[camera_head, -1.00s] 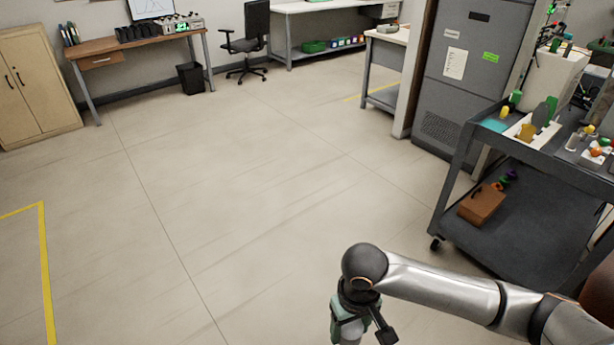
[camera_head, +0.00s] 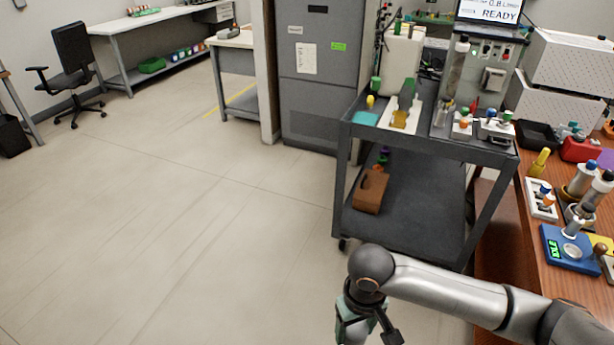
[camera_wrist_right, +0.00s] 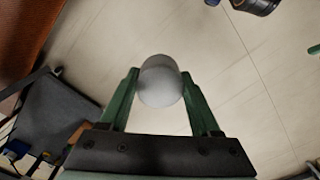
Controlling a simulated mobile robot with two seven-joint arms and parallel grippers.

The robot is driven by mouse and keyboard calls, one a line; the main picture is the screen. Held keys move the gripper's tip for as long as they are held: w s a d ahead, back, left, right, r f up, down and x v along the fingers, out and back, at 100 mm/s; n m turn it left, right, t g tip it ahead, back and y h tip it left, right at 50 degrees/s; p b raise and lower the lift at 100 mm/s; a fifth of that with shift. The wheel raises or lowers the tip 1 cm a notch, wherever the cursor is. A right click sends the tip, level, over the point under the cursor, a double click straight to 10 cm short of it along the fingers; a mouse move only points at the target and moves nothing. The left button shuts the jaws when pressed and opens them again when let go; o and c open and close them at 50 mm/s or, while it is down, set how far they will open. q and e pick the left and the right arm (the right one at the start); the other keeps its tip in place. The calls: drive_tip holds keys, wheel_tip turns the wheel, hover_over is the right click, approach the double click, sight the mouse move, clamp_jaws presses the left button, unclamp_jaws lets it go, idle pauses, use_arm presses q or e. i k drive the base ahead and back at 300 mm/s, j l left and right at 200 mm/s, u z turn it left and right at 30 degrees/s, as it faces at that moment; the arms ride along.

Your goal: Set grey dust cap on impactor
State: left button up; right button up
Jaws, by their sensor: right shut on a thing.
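My right gripper (camera_head: 357,333) hangs over open floor at the bottom of the head view, with its tips near the frame edge. In the right wrist view its green fingers (camera_wrist_right: 160,95) are shut on a pale grey, rounded piece (camera_wrist_right: 160,80), which looks like the grey dust cap. Metal cylinders with dark tops (camera_head: 582,180) stand on the wooden bench at the right edge; I cannot tell whether one is the impactor. My left gripper is not in view.
A dark two-level cart (camera_head: 400,205) with bottles on top stands ahead. The wooden bench (camera_head: 512,220) at the right carries a blue device (camera_head: 570,262), a white rack (camera_head: 540,208) and a red case (camera_head: 580,150). The floor (camera_head: 180,230) to the left is clear.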

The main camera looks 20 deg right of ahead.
sight(590, 170)
drive_tip(key=i+l+z, duration=0.1)
drive_tip(key=i+z, duration=0.7)
drive_tip(key=z, duration=0.2)
drive_tip(key=i+l+z, duration=0.2)
drive_tip(key=i+z, duration=0.45)
drive_tip(key=i, duration=0.25)
